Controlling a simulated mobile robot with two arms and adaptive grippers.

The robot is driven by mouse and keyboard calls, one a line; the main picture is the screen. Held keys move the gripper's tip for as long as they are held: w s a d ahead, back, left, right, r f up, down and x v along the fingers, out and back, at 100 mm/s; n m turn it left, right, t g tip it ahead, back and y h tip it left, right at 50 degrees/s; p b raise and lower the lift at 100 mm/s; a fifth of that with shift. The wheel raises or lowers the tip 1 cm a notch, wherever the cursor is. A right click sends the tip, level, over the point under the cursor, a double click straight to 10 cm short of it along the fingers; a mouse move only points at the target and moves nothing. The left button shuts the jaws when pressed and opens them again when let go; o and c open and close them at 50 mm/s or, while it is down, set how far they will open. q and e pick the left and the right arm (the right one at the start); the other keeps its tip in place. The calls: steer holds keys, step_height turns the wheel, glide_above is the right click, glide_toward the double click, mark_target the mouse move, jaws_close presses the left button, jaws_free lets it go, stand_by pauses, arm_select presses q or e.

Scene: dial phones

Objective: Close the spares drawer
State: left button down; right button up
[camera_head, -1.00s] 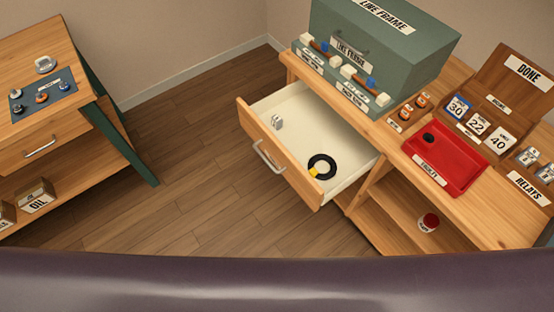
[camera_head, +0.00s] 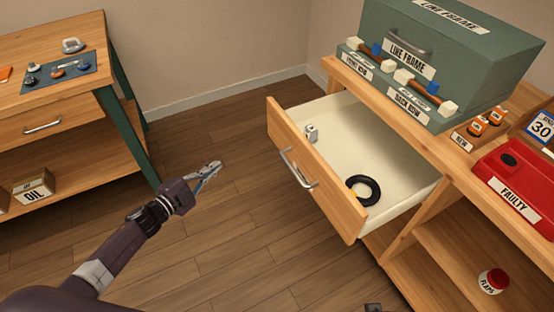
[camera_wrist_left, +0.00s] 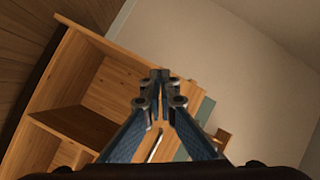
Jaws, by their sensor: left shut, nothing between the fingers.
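The spares drawer (camera_head: 318,170) is pulled well out of the wooden bench on the right. Its wooden front carries a silver bar handle (camera_head: 298,170). Inside lie a black ring (camera_head: 372,188) with a yellow part and a small pale block (camera_head: 311,133). My left gripper (camera_head: 216,166) is shut and empty, over the floor to the left of the drawer front, apart from the handle. In the left wrist view its fingertips (camera_wrist_left: 160,76) meet, with wooden furniture and a handle-like bar (camera_wrist_left: 153,146) behind. My right gripper cannot be made out.
The bench top holds a green line frame box (camera_head: 440,55) and a red faulty tray (camera_head: 490,166). A red-capped jar (camera_head: 493,281) stands on the shelf below. Another wooden table (camera_head: 92,70) stands at left. Floor (camera_head: 225,225) between them is clear.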

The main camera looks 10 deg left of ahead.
arm_select(q)
steer(key=d+r+m+h+b, duration=0.4)
steer(key=m, duration=0.2)
steer(key=m+g+h+b, duration=0.3)
steer(key=m+g+b, duration=0.1)
steer(key=m, duration=0.2)
glide_toward(286, 137)
steer(key=shift+n, duration=0.3)
steer(key=b+x, duration=0.1)
steer(key=x, duration=0.6)
steer(key=shift+f, duration=0.2)
arm_select(e)
step_height(286, 137, up, 8)
steer(key=t, duration=0.1)
steer(key=shift+s+d+r, duration=0.2)
steer(key=shift+s, duration=0.05)
